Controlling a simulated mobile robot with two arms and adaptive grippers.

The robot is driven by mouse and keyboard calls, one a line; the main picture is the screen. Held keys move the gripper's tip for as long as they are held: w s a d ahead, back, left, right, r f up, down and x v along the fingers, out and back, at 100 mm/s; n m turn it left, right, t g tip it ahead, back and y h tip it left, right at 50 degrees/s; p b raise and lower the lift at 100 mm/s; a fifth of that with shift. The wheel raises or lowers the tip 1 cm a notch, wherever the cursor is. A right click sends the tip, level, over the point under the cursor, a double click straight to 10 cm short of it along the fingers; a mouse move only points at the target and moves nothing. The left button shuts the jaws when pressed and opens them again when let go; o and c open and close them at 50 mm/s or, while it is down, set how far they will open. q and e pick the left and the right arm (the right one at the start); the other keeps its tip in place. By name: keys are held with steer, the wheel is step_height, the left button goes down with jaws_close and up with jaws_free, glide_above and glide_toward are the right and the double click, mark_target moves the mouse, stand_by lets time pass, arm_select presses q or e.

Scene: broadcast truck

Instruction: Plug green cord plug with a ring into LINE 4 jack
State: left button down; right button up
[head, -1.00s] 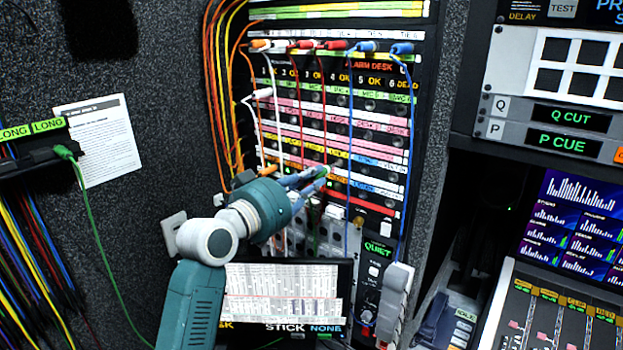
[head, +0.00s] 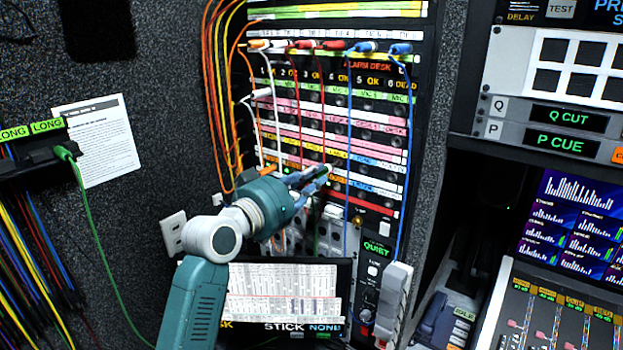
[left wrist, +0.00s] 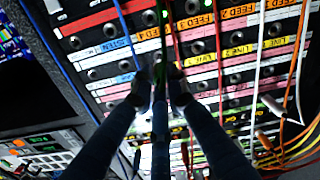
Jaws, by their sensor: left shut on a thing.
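My left gripper (head: 322,174) is at the lower middle of the patch panel, with its fingers close together. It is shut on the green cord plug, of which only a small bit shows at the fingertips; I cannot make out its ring. In the left wrist view, my left gripper (left wrist: 160,82) reaches toward the jack rows, and its fingers cover much of the plug. The yellow label strip (left wrist: 200,57) with LINE labels appears upside down beside the tips. The LINE 4 label is not clearly readable. I cannot tell whether the plug touches a jack. My right gripper is out of view.
Red, white, orange and blue cords hang across the panel; a blue cord (head: 349,130) runs close right of the fingertips. Another green plug (head: 64,152) sits in the holder at left, its cord hanging down. A screen (head: 285,290) stands below my arm.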

mark_target(322, 172)
arm_select(q)
steer(key=shift+x, duration=1.45)
steer(key=shift+w+d+r, duration=0.1)
steer(key=c, duration=1.7)
jaws_free()
steer(key=shift+o, duration=0.2)
steer(key=v, duration=1.2)
